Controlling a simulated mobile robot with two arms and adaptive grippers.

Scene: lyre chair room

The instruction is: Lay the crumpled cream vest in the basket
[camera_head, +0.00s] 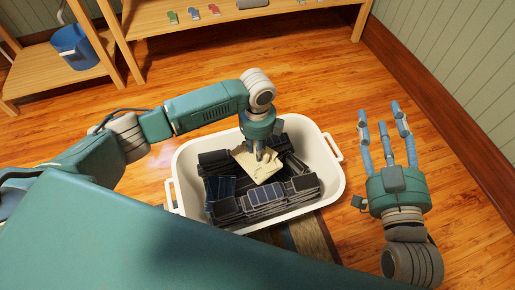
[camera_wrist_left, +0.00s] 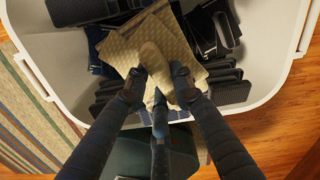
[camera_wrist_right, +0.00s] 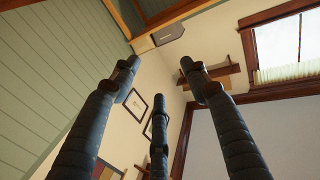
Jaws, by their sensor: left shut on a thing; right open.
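The cream vest (camera_head: 258,166) is crumpled and lies over dark folded things inside the white basket (camera_head: 330,180). In the left wrist view the vest (camera_wrist_left: 125,48) shows a quilted-looking cream surface, with a bunched part between my fingers. My left gripper (camera_head: 259,152) is shut on the vest, pointing down inside the basket's rim. Its fingers show in the left wrist view (camera_wrist_left: 158,92). My right gripper (camera_head: 386,122) is open and empty, fingers raised, to the right of the basket. In the right wrist view its fingers (camera_wrist_right: 160,90) have nothing between them.
Dark folded items (camera_head: 265,198) fill much of the basket. A striped rug (camera_head: 308,238) lies below it. A wooden shelf (camera_head: 165,25) with small coloured items stands at the back, and a blue bucket (camera_head: 75,47) at the back left. Wooden floor (camera_head: 335,80) is clear behind the basket.

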